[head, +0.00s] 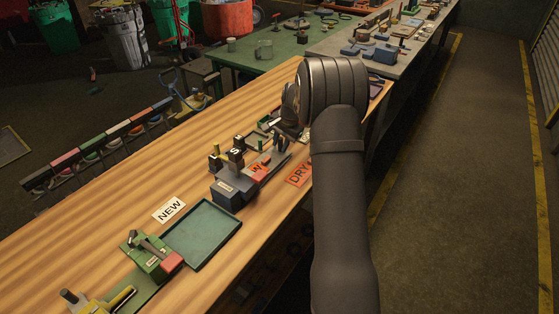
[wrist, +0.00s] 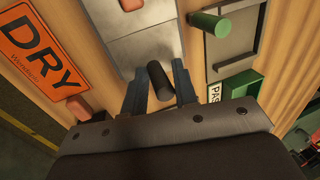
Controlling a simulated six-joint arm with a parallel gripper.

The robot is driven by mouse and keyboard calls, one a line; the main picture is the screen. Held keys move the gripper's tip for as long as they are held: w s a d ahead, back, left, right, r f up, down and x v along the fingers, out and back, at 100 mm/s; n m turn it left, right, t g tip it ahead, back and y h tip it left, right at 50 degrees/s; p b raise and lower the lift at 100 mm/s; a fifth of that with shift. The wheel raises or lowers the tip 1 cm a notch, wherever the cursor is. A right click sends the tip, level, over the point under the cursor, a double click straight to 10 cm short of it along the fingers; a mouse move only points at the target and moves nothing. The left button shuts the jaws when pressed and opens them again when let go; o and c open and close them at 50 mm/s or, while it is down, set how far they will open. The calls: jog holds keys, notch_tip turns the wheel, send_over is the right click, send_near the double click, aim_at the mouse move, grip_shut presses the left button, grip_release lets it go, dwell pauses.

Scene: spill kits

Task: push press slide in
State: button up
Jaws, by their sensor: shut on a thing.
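The press (head: 229,196) is a long grey unit with an orange-red marked part, lying on the wooden bench in the middle of the head view. In the wrist view its slide shows as light grey plates (wrist: 154,55). A dark round handle (wrist: 180,76) stands out from this end. My gripper (wrist: 164,82) has a finger on either side of the handle and is shut on it. In the head view my gripper (head: 281,146) is at the far end of the press, small and partly hidden by my arm.
An orange DRY sign (wrist: 42,42) lies beside the press. On the other side are a grey tray with a green peg (wrist: 209,24) and a green box (wrist: 243,86).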

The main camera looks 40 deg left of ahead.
jog(key=shift+s+a+r, duration=0.1)
jog(key=shift+s+a, duration=0.05)
jog(key=shift+s, duration=0.45)
jog(key=shift+s+a+r, duration=0.1)
jog(key=shift+s, duration=0.45)
jog(key=o, duration=0.6)
jog(key=shift+o, duration=1.2)
jog(key=shift+d+f, duration=0.1)
jog(key=v, duration=0.7)
jog(key=shift+d, duration=0.15)
jog(key=shift+f, duration=0.2)
